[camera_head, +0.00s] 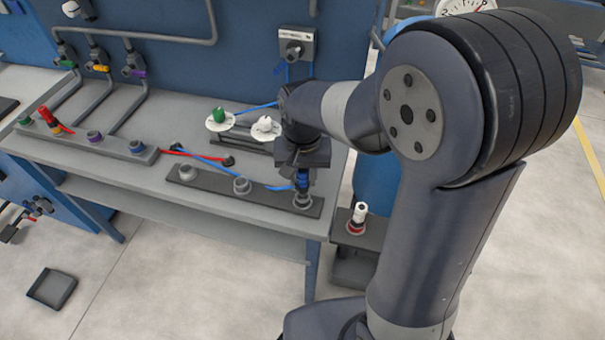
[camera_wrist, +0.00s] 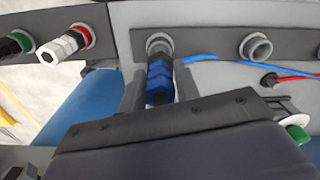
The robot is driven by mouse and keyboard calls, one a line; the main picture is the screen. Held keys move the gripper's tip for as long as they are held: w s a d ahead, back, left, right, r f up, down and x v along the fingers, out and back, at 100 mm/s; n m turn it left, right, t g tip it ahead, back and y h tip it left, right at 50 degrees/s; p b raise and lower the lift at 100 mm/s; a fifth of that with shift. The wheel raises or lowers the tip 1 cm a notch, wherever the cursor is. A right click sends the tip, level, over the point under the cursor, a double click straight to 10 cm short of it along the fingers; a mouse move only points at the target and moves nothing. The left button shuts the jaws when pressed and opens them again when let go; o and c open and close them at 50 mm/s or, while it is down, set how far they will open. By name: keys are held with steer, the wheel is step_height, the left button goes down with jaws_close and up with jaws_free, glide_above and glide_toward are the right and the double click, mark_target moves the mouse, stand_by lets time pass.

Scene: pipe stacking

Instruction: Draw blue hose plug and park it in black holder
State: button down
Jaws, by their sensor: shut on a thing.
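The blue hose plug (camera_head: 302,181) is upright under my gripper (camera_head: 302,170), at the right-end socket of a dark holder strip (camera_head: 215,184) on the bench. In the wrist view my gripper (camera_wrist: 159,88) has a finger on each side of the blue plug (camera_wrist: 159,82) and is shut on it. The plug's far end meets the grey socket (camera_wrist: 158,45) of the dark strip; how deep it sits I cannot tell. A blue hose (camera_wrist: 215,62) runs off to the right in the wrist view. The strip's middle socket (camera_head: 242,186) and left socket (camera_head: 187,172) are empty.
A rail with colour-ringed sockets (camera_head: 90,140) and a red plug (camera_head: 48,117) lies at left. Red hose (camera_head: 185,153) crosses behind the strip. Two white discs (camera_head: 219,121) stand near the wall. A white plug (camera_head: 360,211) sits in a red-ringed socket right of the bench.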

mark_target(303, 184)
steer(key=shift+f+b, duration=1.1)
steer(key=shift+f, duration=0.55)
stand_by(0.4)
steer(key=c, duration=1)
jaws_free()
steer(key=shift+o, duration=0.2)
step_height(303, 184, up, 11)
steer(key=shift+f+p, duration=0.1)
steer(key=shift+p, duration=0.35)
step_height(303, 184, down, 11)
steer(key=shift+r, duration=0.65)
